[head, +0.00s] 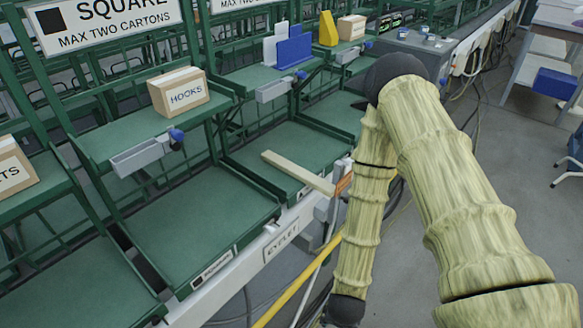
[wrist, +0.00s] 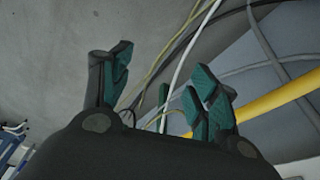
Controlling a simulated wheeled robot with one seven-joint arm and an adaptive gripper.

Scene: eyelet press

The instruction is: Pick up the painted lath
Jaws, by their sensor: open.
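A pale, cream-coloured lath (head: 298,173) lies on a green shelf of the rack in the head view. Its near right end sticks out past the shelf's front edge, close to my arm. An orange patch shows beside that end; I cannot tell whether it belongs to the lath. My gripper (wrist: 162,85) is open and empty in the wrist view, with its two teal-padded fingers wide apart. The wrist view shows floor and cables between the fingers, and no lath. In the head view my gripper cannot be made out; only arm links show.
A HOOKS carton (head: 179,92) stands on a shelf at the left. Blue dividers (head: 293,50) and a yellow holder (head: 328,29) stand on the upper shelf. A yellow pipe (head: 300,292) and cables run below the rack's front. Grey floor (head: 510,150) is open at the right.

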